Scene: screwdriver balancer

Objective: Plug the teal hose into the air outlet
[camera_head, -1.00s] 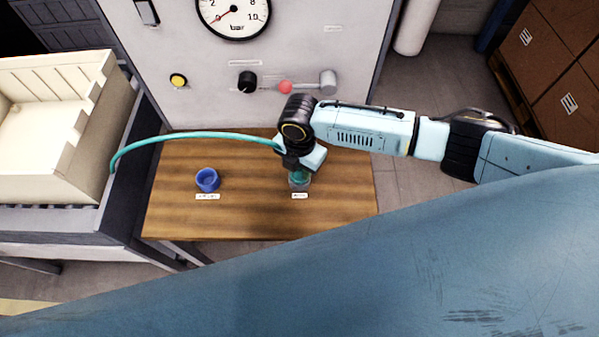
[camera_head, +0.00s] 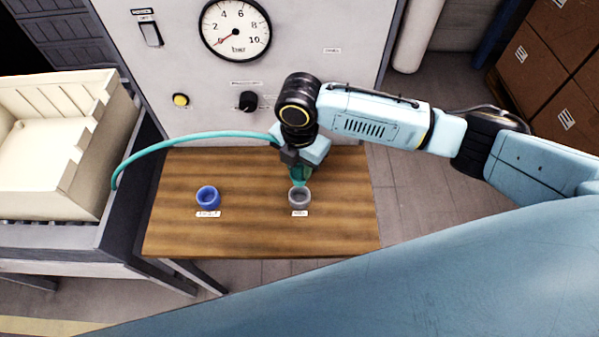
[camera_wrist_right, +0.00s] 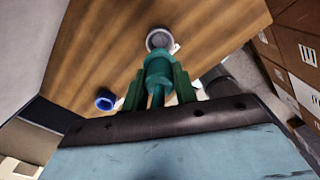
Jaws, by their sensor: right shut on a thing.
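The teal hose (camera_head: 205,138) arcs from the left side of the bench to my right gripper (camera_head: 301,164). My right gripper is shut on the hose's teal end plug (camera_wrist_right: 159,72), which points down. The plug is just above a grey ring-shaped socket (camera_head: 300,198) on the wooden bench; the socket also shows past the plug's tip in the right wrist view (camera_wrist_right: 160,39). The plug appears apart from the socket. A blue ring-shaped socket (camera_head: 208,197) stands to the left. Both have small labels that I cannot read, so which is the air outlet is unclear. My left gripper is out of view.
The wooden bench top (camera_head: 250,235) is otherwise clear. Behind it stands a grey panel with a pressure gauge (camera_head: 235,28), a yellow button (camera_head: 181,100) and a black knob (camera_head: 249,101). A cream crate (camera_head: 55,145) is at left; cardboard boxes (camera_head: 545,65) are at right.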

